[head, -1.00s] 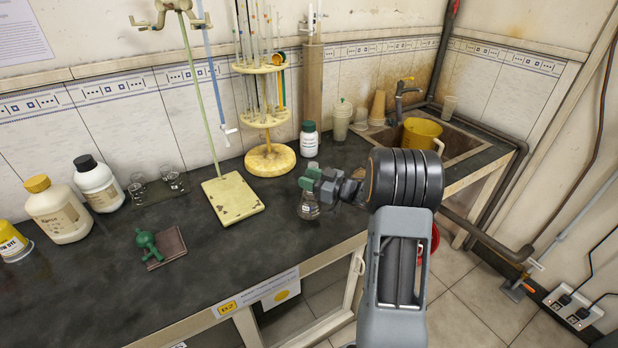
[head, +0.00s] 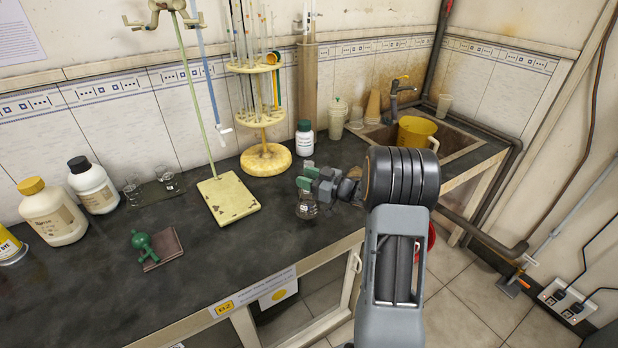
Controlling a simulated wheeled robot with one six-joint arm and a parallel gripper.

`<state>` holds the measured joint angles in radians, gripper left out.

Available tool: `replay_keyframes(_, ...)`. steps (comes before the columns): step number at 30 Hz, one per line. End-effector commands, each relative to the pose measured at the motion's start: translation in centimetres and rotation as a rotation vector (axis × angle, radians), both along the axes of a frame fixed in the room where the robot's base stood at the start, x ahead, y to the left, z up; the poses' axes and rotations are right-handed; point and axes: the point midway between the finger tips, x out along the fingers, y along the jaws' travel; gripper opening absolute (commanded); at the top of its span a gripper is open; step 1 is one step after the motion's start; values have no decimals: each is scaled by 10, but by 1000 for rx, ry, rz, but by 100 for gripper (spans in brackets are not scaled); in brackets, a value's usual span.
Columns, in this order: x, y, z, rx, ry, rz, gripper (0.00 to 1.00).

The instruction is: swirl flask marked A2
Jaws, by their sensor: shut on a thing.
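A small conical flask (head: 307,208) of clear glass with a little dark content low in it is at the bench's front edge, right of the burette stand base. My gripper (head: 309,178), with green finger pads, is shut on its neck from the right. The flask looks upright. Whether its base touches the bench top I cannot tell. Its marking is too small to read. Other small glass vessels (head: 168,178) stand on a dark plate at the back left.
The burette stand (head: 230,201) and a round pipette rack (head: 266,160) stand behind and left. A white bottle (head: 305,138) is behind my gripper. A green bulb (head: 142,241) lies on a brown book (head: 163,248). A sink with a yellow jug (head: 416,134) is at right. The front middle bench is clear.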

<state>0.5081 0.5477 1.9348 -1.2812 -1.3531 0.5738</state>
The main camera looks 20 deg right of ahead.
Motion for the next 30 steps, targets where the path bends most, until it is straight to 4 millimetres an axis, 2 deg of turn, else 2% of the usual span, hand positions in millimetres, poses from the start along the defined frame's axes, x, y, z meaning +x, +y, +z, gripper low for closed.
replay_keyframes(18, 0, 1, 29, -1, -1, 1, 0)
replay_keyframes(30, 0, 1, 30, 0, -1, 1, 0)
